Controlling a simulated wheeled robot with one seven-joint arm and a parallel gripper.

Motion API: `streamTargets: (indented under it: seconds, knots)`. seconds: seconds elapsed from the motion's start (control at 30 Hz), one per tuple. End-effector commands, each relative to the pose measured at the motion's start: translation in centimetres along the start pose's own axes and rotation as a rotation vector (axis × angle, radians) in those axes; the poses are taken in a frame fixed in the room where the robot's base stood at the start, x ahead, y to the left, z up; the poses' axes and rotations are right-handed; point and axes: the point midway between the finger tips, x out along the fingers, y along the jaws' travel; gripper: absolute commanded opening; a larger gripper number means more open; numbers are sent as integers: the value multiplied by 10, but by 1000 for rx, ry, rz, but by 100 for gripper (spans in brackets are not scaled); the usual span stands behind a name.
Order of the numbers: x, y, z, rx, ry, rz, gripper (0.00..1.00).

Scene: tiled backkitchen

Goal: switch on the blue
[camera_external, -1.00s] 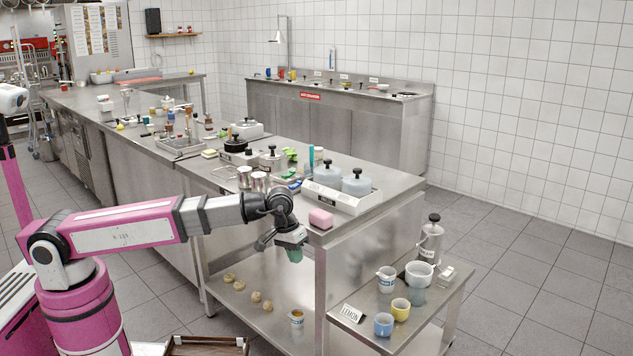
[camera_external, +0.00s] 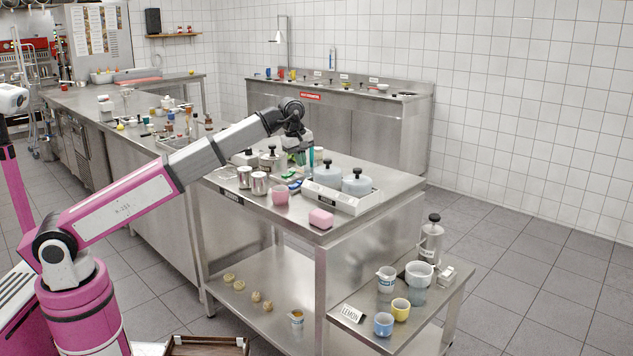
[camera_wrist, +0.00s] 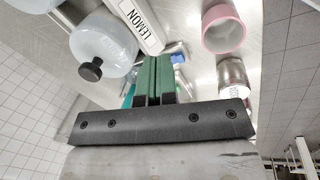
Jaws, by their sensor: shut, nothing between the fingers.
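My gripper (camera_external: 302,152) is raised above the back part of the steel worktop, near the pale-blue lidded pots. Its green fingers are together with nothing held; they also show in the wrist view (camera_wrist: 158,62). A small blue item (camera_wrist: 180,58) lies on the worktop just right of the fingertips in the wrist view, apart from them as far as I can tell. It also shows in the outside view (camera_external: 294,186), too small to tell whether it is a switch.
A pink cup (camera_external: 280,195), metal cans (camera_external: 260,183) and a pink block (camera_external: 321,218) stand near the front edge. A teal upright item (camera_external: 311,158) is close beside my gripper. A lower side shelf (camera_external: 383,340) holds cups and a canister (camera_external: 431,243).

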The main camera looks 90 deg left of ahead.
Motion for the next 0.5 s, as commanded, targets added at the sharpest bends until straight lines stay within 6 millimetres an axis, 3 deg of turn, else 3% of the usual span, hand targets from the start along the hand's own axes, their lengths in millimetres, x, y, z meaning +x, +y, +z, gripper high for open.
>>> streamTargets:
  seconds: [0.03,0.2,0.33,0.5]
  knots:
    - [-8,9,-19,-61,11,-6,0]
    - [-27,18,-64,-229,38,-26,0]
    - [-35,21,-84,-305,51,-34,0]
    - [-38,21,-93,-340,58,-38,0]
